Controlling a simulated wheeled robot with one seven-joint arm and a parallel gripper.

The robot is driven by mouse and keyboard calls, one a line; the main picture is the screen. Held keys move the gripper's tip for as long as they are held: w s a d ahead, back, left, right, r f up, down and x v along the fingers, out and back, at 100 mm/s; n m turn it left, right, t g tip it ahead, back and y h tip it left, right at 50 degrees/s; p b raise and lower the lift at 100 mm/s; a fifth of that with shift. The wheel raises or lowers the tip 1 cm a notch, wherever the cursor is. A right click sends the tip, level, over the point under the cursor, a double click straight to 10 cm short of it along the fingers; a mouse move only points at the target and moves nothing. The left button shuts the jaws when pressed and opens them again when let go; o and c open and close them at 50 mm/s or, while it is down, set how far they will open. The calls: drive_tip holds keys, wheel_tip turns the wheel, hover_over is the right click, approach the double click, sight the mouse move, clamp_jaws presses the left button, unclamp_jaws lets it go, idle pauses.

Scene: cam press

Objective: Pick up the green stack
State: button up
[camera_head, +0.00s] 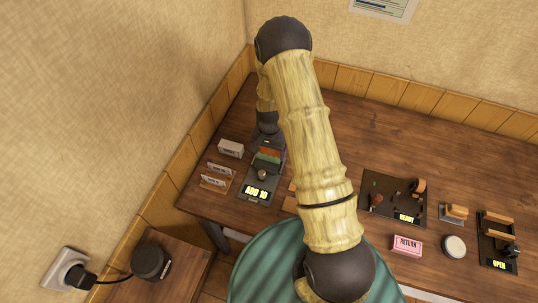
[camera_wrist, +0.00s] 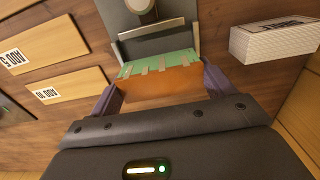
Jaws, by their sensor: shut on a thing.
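The green stack (camera_wrist: 160,64), with several pale tabs along its edge, lies at the metal bar of the dark tray in the wrist view. An orange block or stack (camera_wrist: 160,86) adjoins it on the gripper side. My gripper (camera_wrist: 162,82) is shut, its fingers at the two ends of the green and orange pieces. Where the finger pads touch is partly hidden. In the head view the green (camera_head: 264,160) and orange (camera_head: 270,152) pieces sit in the dark tray (camera_head: 250,200), below my gripper at the table's left end.
A white labelled box (camera_head: 231,148) stands beside the tray, with wooden plates (camera_head: 215,183) labelled ADD nearby. A round knob (camera_head: 262,174) rises from the tray. Further right are a READY station (camera_head: 405,195), a pink RETURN block (camera_head: 407,245) and an OPEN station (camera_head: 498,240).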

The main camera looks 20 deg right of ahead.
sight(269, 150)
wheel_tip(269, 150, up, 8)
drive_tip(key=shift+f+b, duration=0.1)
drive_tip(key=shift+b, duration=0.75)
drive_tip(key=shift+f, duration=0.1)
